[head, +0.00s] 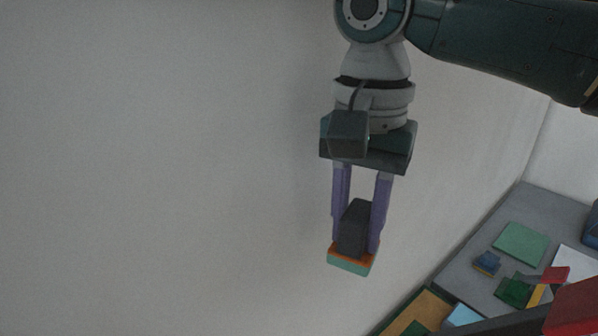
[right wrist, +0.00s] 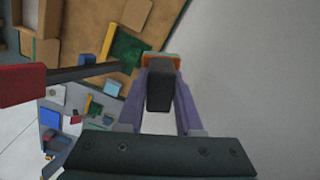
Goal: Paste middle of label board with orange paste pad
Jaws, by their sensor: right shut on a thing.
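My right gripper (head: 356,243) has its two purple fingers shut on the orange paste pad (head: 350,257). The pad has a dark grey block-shaped grip, an orange layer and a pale green face at the far end. It also shows in the right wrist view (right wrist: 161,57), held between the fingers. In the head view the pad hangs in front of a plain pale surface. A tan board (right wrist: 105,22) with green and tan patches lies beyond the pad; I cannot tell if it is the label board. My left gripper is not in view.
A dark bar with a red end (right wrist: 22,84) reaches in from the left of the right wrist view, close to the pad. A grey surface (head: 470,263) at lower right in the head view carries a green square (head: 521,243) and several small coloured blocks.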

